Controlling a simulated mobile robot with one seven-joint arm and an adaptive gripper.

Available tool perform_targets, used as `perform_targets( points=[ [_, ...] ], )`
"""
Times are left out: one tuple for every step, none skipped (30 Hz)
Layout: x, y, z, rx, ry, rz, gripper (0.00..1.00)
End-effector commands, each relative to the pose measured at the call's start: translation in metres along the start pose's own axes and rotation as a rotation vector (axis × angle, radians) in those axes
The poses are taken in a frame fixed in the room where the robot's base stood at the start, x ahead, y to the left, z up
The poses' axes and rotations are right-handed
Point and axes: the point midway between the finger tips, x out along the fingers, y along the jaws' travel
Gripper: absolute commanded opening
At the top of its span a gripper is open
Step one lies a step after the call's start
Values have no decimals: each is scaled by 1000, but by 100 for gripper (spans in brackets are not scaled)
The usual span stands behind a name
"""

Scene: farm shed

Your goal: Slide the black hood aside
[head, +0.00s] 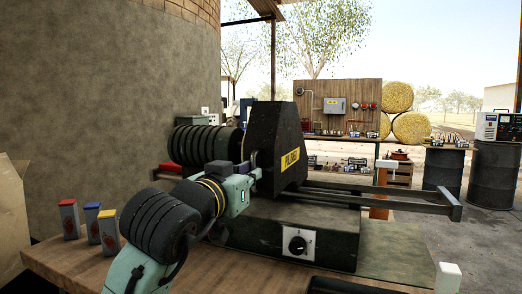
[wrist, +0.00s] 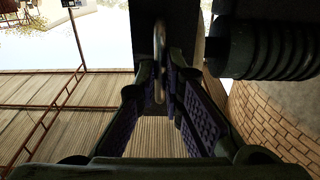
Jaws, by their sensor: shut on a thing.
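The black hood (head: 284,125) with a yellow label stands upright on a dark machine with two long rails (head: 385,196) running out to the right. It is at the left end of these rails. My gripper (head: 254,172) is at the hood's lower left side in the head view, partly hidden by my own wrist. In the wrist view my gripper (wrist: 160,95) has its purple ridged pads closed around a thin metal handle (wrist: 159,50). The hood's dark surface (wrist: 180,20) shows behind the handle.
A ribbed black cylinder (head: 190,143) is left of the hood; it also shows in the wrist view (wrist: 270,50). Three small boxes (head: 92,220) stand at the left of the wooden bench (head: 60,262). The space above the rails looks clear.

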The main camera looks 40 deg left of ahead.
Motion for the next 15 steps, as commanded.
perform_targets(
  points=[
    [0, 0, 0, 0, 0, 0, 1],
    [0, 0, 0, 0, 0, 0, 0],
    [0, 0, 0, 0, 0, 0, 0],
    [0, 0, 0, 0, 0, 0, 0],
    [0, 0, 0, 0, 0, 0, 0],
    [0, 0, 0, 0, 0, 0, 0],
    [0, 0, 0, 0, 0, 0, 0],
    [0, 0, 0, 0, 0, 0, 0],
    [0, 0, 0, 0, 0, 0, 0],
    [0, 0, 0, 0, 0, 0, 0],
    [0, 0, 0, 0, 0, 0, 0],
    [0, 1, 0, 0, 0, 0, 0],
    [0, 2, 0, 1, 0, 1, 0],
    [0, 3, 0, 1, 0, 1, 0],
    [0, 6, 0, 2, 0, 2, 0]
  ],
)
